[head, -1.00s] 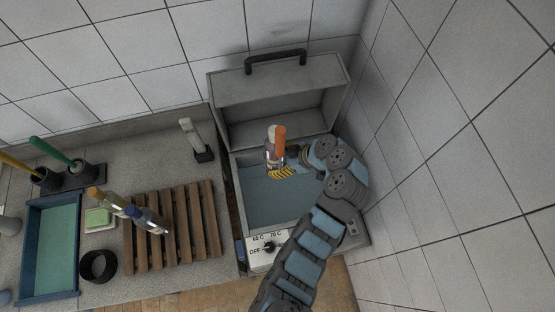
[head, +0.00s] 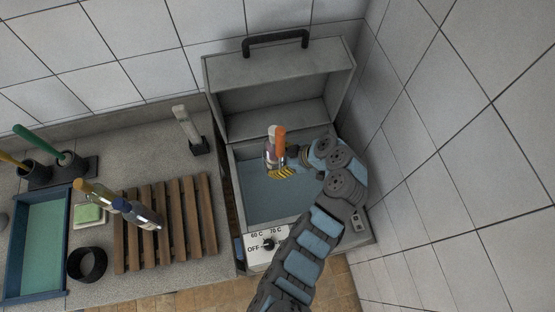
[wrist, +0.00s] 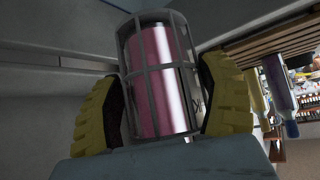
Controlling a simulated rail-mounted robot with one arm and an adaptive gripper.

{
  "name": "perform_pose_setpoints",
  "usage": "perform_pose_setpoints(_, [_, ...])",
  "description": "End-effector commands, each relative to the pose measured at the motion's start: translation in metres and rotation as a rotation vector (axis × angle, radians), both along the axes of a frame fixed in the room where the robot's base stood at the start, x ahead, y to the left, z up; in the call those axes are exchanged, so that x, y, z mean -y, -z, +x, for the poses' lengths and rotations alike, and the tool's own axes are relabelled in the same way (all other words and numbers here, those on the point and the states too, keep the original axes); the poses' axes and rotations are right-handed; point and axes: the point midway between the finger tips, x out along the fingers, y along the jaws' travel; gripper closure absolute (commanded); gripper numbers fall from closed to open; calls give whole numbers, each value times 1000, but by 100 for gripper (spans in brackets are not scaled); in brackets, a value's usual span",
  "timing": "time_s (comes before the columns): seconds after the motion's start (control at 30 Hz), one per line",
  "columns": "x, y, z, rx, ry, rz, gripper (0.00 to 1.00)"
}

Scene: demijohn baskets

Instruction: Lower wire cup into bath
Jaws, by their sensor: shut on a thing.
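The wire cup (wrist: 160,75) is a grey wire cage around a shiny pink-purple cylinder. My gripper (wrist: 160,95) is shut on it, with a yellow ribbed finger pad on each side. In the head view the cup (head: 269,152), with an upright orange part (head: 280,142) beside it, is in my gripper (head: 283,171) over the bath. The bath (head: 233,190) is a grey metal tank with blue-grey liquid inside. Its lid (head: 280,75) is open at the back. The height of the cup above the liquid is hard to tell.
A dial panel (head: 267,245) is on the bath's front. Left of the bath are a wooden slatted rack (head: 165,225), bottles (head: 120,205), a black ring (head: 87,264) and a blue tray (head: 16,248). A tiled wall (head: 440,150) stands close on the right.

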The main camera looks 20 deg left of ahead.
Motion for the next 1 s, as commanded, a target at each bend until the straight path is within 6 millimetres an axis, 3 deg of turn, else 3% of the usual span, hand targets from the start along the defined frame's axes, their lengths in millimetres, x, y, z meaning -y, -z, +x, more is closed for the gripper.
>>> perform_pose_setpoints(1.0, [0, 69, 1, 3, -1, 2, 61])
